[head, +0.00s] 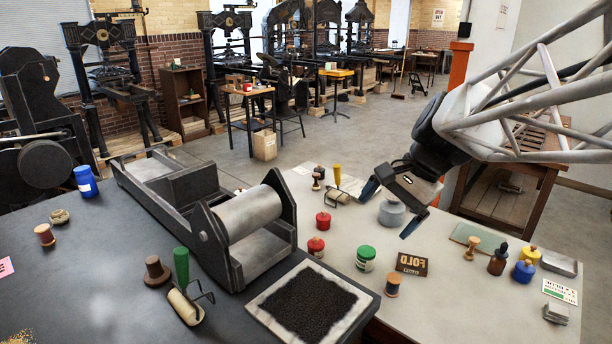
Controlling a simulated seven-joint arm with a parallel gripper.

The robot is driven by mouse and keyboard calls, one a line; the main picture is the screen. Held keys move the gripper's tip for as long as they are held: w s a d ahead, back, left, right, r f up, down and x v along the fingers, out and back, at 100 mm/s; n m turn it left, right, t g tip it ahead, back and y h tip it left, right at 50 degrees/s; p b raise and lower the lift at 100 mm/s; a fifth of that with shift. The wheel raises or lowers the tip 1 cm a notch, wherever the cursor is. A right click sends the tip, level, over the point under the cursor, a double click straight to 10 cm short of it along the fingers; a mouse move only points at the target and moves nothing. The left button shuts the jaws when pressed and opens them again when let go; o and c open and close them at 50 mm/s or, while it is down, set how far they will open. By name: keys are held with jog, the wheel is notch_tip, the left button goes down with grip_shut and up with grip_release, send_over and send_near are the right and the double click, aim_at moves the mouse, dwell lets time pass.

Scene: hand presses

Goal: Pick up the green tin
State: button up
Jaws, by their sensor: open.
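The green tin (366,258) stands upright on the pale tabletop (450,310), with a white label on its side. It is left of the brown FOLD sign and right of a red tin. My gripper (391,213) reaches in from the upper right, above and behind the green tin in the picture. Its two dark fingers are apart and nothing shows held between them. A grey round weight (391,213) shows behind the fingers. The green tin is in full view and apart from my gripper.
Two red tins (316,246) stand left of the green tin. A roller press (245,225) and ink slab (313,304) occupy the dark table. The pale table's front is clear.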

jog(key=w+d+f+m+t+y, duration=0.15)
jog(key=w+d+m+y, duration=0.35)
jog(key=w, duration=0.8)
jog(key=w+d+f+m+t+y, duration=0.1)
jog(key=w+d+m+t+y, duration=0.1)
jog(key=w+d+m, duration=0.8)
jog(key=n, duration=0.3)
send_near(366, 259)
jog(key=w, duration=0.1)
jog(key=w+f, duration=0.1)
jog(key=w+a+f, duration=0.1)
jog(key=shift+w+f, duration=0.25)
jog(key=shift+w, duration=0.15)
jog(key=shift+f, duration=0.3)
jog(key=shift+y, duration=0.3)
jog(key=shift+x, duration=1.25)
jog(key=shift+a, duration=0.1)
